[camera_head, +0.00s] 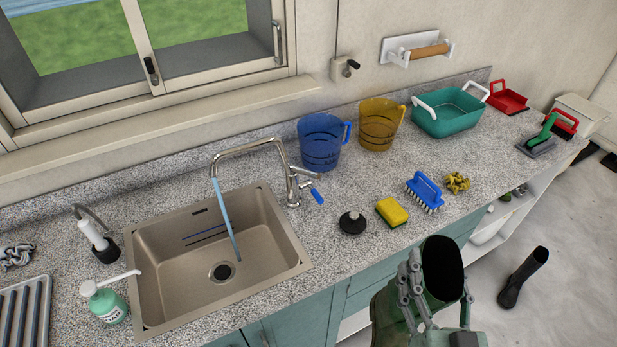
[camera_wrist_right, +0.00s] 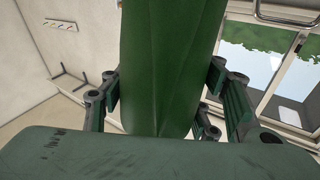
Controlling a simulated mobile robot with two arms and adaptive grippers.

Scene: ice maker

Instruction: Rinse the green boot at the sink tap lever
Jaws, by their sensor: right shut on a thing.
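The green boot (camera_head: 388,312) is in front of the counter at the lower right of the head view, its dark opening facing up. My right gripper (camera_head: 415,283) is shut on it, with the fingers on the boot shaft. In the right wrist view the green boot (camera_wrist_right: 168,65) fills the middle between the fingers of the right gripper (camera_wrist_right: 165,100). The sink (camera_head: 215,262) is to the left of the boot. A blue-tinted water stream runs from the tap (camera_head: 245,150) into the basin. The blue-tipped tap lever (camera_head: 316,195) is on the tap's right. My left gripper is not in view.
A black round stopper (camera_head: 352,222), yellow sponge (camera_head: 392,212), blue brush (camera_head: 425,192) and yellow crumpled item (camera_head: 456,182) lie along the counter front. Blue (camera_head: 320,142) and yellow (camera_head: 380,124) jugs stand behind. A soap bottle (camera_head: 107,302) is left of the sink.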

